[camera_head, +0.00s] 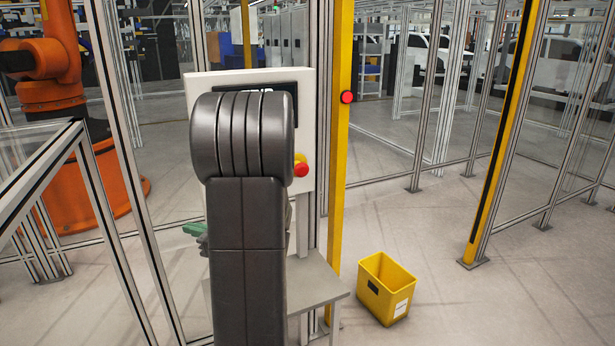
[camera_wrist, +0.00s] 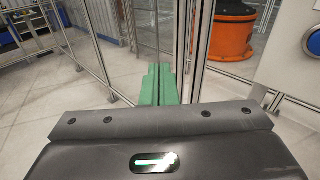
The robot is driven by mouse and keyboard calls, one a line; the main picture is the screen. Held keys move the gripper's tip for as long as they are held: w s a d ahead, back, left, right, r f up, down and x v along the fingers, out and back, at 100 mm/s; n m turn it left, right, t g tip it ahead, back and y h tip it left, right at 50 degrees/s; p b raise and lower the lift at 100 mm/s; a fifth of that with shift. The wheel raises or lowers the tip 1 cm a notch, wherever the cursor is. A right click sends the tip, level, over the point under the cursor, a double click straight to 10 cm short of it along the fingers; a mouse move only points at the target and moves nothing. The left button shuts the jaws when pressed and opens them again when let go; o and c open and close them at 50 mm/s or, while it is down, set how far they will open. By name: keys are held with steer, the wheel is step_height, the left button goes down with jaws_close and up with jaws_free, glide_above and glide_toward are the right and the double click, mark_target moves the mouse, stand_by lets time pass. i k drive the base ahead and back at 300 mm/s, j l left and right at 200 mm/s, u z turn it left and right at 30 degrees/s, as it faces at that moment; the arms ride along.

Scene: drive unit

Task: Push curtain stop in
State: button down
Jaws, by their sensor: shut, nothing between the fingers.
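The curtain stop, a red round button (camera_head: 346,97), sits on the yellow post (camera_head: 341,150) right of the control panel in the head view. It stands out from the post; how far in it is pressed I cannot tell. It does not show in the wrist view. My gripper (camera_wrist: 159,68) has green fingers that are shut together with nothing between them. In the head view its green tips (camera_head: 193,229) show left of my arm, low in front of the panel stand and well apart from the button. The rest of the gripper is hidden behind my arm.
The control panel (camera_head: 308,110) carries another red button on a yellow base (camera_head: 300,169). A grey shelf (camera_head: 318,283) juts out below. A yellow bin (camera_head: 386,290) stands on the floor. Fence posts and an orange robot (camera_head: 50,85) are at left. Floor at right is open.

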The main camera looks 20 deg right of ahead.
mark_target(301, 170)
steer(key=i+j+z, duration=0.1)
steer(key=z, duration=0.35)
steer(key=i+j+z, duration=0.2)
steer(key=z, duration=0.3)
steer(key=i+j+z, duration=0.15)
steer(key=z, duration=0.3)
